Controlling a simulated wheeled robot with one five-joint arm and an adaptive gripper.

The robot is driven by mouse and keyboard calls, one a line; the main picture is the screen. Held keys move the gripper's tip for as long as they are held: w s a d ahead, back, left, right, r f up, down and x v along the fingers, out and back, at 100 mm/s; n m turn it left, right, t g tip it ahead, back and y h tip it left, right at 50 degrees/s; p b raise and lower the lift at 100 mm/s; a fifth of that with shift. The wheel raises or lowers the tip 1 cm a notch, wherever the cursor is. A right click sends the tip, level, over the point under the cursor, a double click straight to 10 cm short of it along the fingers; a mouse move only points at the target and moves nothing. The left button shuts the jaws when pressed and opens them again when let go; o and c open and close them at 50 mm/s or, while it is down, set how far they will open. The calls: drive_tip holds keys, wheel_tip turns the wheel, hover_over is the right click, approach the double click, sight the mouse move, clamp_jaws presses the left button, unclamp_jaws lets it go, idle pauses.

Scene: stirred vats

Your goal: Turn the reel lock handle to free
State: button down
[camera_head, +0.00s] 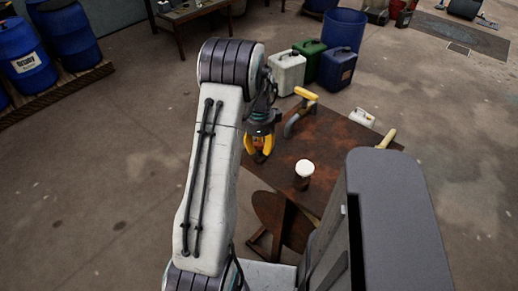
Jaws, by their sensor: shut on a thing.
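My gripper (262,153) points down at the left edge of a rust-brown table (333,150). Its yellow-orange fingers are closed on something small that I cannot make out. No reel lock handle can be told for certain, as the arm and gripper cover part of this spot. A grey curved tool with a yellow grip (305,94) lies at the table's back left edge, apart from the fingers.
A brown jar with a white top (304,170) stands on the table right of my gripper. A pale wooden handle (386,138) and a small white container (362,117) are at its right. Jerrycans (287,73) and a blue bin (344,30) stand behind. Floor at left is clear.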

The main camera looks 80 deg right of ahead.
sight(261, 145)
drive_tip(key=n, duration=0.2)
drive_tip(key=n+b, duration=0.1)
drive_tip(key=n, duration=0.2)
drive_tip(key=shift+s+f+n, duration=0.15)
drive_tip(key=shift+n, duration=0.15)
drive_tip(key=n+b, duration=0.1)
drive_tip(key=n, duration=0.3)
drive_tip(key=shift+n, duration=0.7)
drive_tip(key=c, duration=0.9)
unclamp_jaws()
drive_tip(key=shift+d, duration=0.1)
drive_tip(key=shift+o, duration=0.2)
drive_tip(key=shift+r, duration=0.2)
wheel_tip(261, 145, up, 12)
drive_tip(key=shift+f, duration=0.1)
